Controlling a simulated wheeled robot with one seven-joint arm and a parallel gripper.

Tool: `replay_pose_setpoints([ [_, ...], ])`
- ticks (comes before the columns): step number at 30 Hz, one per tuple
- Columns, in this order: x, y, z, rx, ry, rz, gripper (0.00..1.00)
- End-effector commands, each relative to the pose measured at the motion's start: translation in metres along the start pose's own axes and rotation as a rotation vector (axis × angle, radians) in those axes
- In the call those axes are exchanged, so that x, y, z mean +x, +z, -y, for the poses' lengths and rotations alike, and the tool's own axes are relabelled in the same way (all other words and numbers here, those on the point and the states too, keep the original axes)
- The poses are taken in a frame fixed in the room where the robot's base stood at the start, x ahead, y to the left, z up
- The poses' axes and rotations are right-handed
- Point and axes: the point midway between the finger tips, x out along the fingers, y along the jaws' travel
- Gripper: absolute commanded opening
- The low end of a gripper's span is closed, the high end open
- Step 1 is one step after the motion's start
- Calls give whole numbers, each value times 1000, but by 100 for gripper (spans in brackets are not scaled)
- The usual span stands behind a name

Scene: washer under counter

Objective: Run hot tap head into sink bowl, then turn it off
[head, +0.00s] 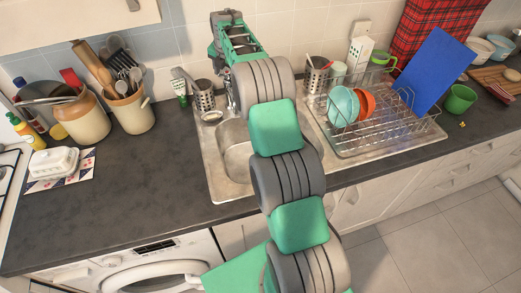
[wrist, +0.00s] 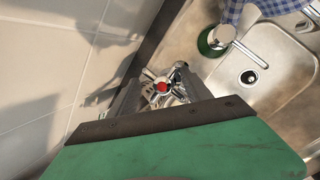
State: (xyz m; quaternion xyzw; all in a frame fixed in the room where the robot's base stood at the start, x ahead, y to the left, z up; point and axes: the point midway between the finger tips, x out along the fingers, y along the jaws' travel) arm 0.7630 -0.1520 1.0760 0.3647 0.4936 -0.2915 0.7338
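The hot tap head (wrist: 163,88) is a chrome cross handle with a red centre, seen in the wrist view. My gripper (wrist: 160,88) is around it, with one dark finger on each side and the fingers apart. I cannot tell whether either finger touches the handle. The sink bowl (wrist: 268,58) with its dark drain lies to the right in the wrist view. In the head view the sink bowl (head: 236,160) is partly covered by my arm, which also hides the tap head and my fingertips. I see no water running in the visible part of the bowl.
A tiled wall (wrist: 45,70) is close on the left in the wrist view. A green container (wrist: 212,40) and a blue checked cloth (wrist: 250,10) are near the sink. A dish rack (head: 385,125) stands right of the bowl. The counter (head: 130,195) is clear at front left.

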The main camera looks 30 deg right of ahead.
Motion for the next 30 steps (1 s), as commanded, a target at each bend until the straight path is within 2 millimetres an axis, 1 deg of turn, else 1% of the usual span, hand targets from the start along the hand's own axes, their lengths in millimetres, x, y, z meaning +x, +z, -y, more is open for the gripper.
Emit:
replay_pose_setpoints([
  [1, -1, 1, 0, 0, 1, 1, 59],
  [8, 1, 2, 4, 5, -5, -2, 78],
  [14, 1, 1, 4, 4, -6, -3, 78],
  [17, -2, 1, 2, 4, -5, -3, 78],
  [30, -49, 13, -11, 3, -5, -2, 78],
])
